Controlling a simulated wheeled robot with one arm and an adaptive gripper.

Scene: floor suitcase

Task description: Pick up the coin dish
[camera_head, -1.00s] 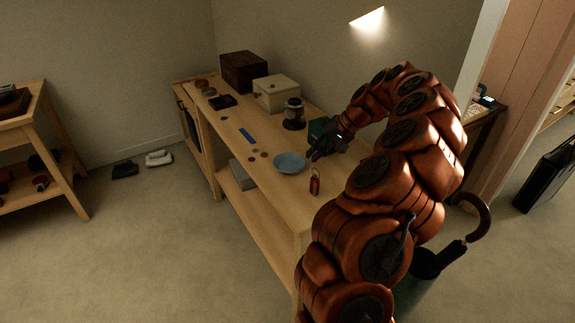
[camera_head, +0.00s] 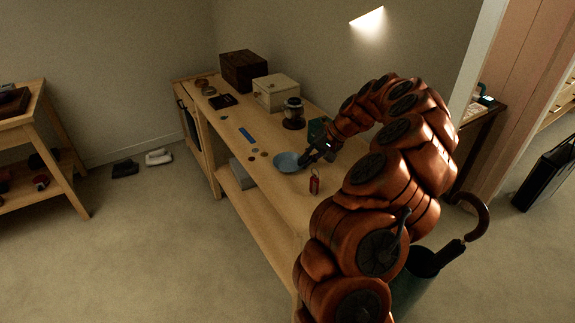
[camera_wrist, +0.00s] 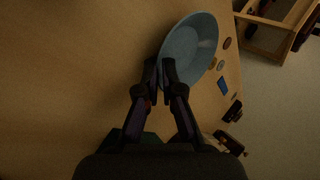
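The coin dish is a shallow round blue dish (camera_head: 286,162) on the wooden table, near its front edge. In the wrist view the dish (camera_wrist: 192,45) fills the upper middle, with its near rim at my fingertips. My gripper (camera_head: 304,160) is at the dish's right side in the head view and hides part of it. In the wrist view my gripper's two dark fingertips (camera_wrist: 160,67) are close together, one on each side of the rim, and look shut on it. The dish appears still at table height.
A red tag-like item (camera_head: 314,182) stands just in front of the gripper. Several coins and a blue strip (camera_head: 246,134) lie left of the dish. A jar-like grinder (camera_head: 293,115), a cream box (camera_head: 276,92) and a dark wooden box (camera_head: 242,70) stand farther back.

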